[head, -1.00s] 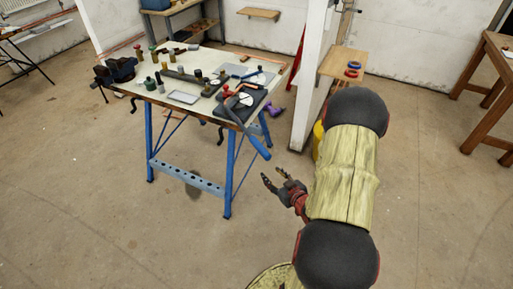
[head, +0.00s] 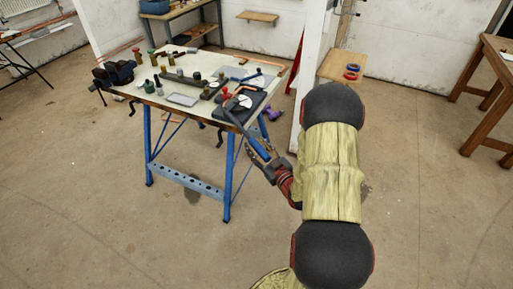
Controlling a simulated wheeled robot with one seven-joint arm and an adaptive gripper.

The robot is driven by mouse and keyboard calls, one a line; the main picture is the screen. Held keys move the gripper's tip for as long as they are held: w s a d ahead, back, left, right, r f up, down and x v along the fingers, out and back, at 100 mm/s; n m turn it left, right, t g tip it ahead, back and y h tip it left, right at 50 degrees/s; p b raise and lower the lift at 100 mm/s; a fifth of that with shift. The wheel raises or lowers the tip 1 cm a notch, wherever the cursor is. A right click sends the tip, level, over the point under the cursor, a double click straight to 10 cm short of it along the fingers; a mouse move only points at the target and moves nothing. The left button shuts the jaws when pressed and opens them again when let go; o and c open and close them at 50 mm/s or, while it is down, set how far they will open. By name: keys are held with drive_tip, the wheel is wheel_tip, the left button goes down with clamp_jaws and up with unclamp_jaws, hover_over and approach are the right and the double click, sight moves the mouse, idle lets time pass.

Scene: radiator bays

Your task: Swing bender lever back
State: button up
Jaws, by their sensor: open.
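The bender (head: 229,98) sits on a dark block at the right front corner of the workbench, with a red part at its head. Its long lever (head: 244,130) slopes down and out past the bench's front edge, ending in a blue grip (head: 257,148). My gripper (head: 259,160) is open at the lower end of the lever. Its fingers overlap the blue grip in the picture. I cannot tell whether they touch it. My arm covers the floor to the right.
The workbench (head: 180,98) has blue folding legs and carries a vise (head: 114,74), several small bottles and cans, and a tray (head: 183,99). A white partition post (head: 312,70) stands behind, near a small wooden shelf (head: 343,67). The floor in front is clear.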

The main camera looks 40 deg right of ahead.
drive_tip(key=shift+w, duration=0.2)
drive_tip(key=shift+c, duration=0.8)
clamp_jaws()
